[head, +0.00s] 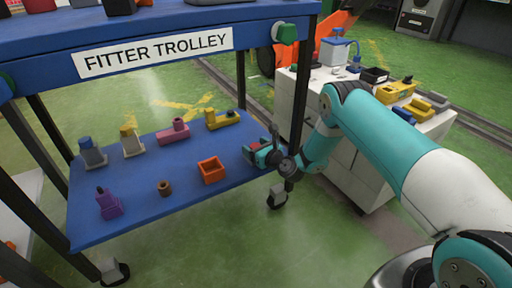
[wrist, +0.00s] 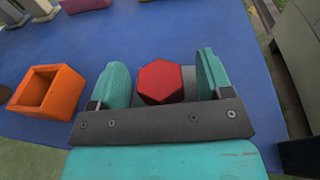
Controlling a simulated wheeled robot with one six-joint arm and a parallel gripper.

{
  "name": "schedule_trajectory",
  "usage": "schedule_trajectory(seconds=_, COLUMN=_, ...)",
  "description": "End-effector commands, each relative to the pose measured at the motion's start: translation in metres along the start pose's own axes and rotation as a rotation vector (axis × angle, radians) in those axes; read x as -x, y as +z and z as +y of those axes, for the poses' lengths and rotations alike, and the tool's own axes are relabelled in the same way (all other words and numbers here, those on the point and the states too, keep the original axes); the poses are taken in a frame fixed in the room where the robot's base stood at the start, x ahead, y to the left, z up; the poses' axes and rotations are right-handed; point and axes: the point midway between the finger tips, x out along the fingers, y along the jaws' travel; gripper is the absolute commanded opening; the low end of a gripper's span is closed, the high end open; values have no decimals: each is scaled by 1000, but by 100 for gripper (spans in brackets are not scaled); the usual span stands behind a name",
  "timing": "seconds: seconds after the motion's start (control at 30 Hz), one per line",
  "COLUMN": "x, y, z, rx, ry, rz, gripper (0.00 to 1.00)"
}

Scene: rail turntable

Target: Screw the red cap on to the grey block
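The red cap (wrist: 160,82) is a hexagonal piece seen from above in the wrist view. It lies between the two teal fingers of my gripper (wrist: 163,72), with a narrow gap on each side, so the gripper is open around it. In the head view my gripper (head: 262,152) is low over the right end of the blue shelf, and a little red shows between its fingers. A sliver of grey shows beside the cap in the wrist view, probably the grey block; the rest is hidden, and I cannot tell how the cap sits on it.
The blue shelf (head: 145,220) also holds an orange open box (head: 212,170), a brown ring (head: 165,187), a purple block (head: 109,204), a pink block (head: 173,134), a yellow block (head: 222,119) and blue-topped and yellow-topped grey blocks (head: 93,155). A trolley post (head: 299,90) stands near my arm.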

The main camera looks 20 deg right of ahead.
Motion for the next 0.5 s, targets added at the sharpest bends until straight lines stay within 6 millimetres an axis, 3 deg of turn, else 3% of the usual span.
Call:
schedule_trajectory(seconds=0.03, x=0, y=0, z=0, rx=0, ry=0, rz=0, gripper=60)
schedule_trajectory(seconds=0.2, x=0, y=0, z=0, rx=0, ry=0, rz=0, gripper=21)
schedule_trajectory(seconds=0.23, x=0, y=0, z=0, rx=0, ry=0, rz=0, gripper=18)
schedule_trajectory(seconds=0.5, x=0, y=2, z=1, rx=-5, ry=-29, rz=2, gripper=14)
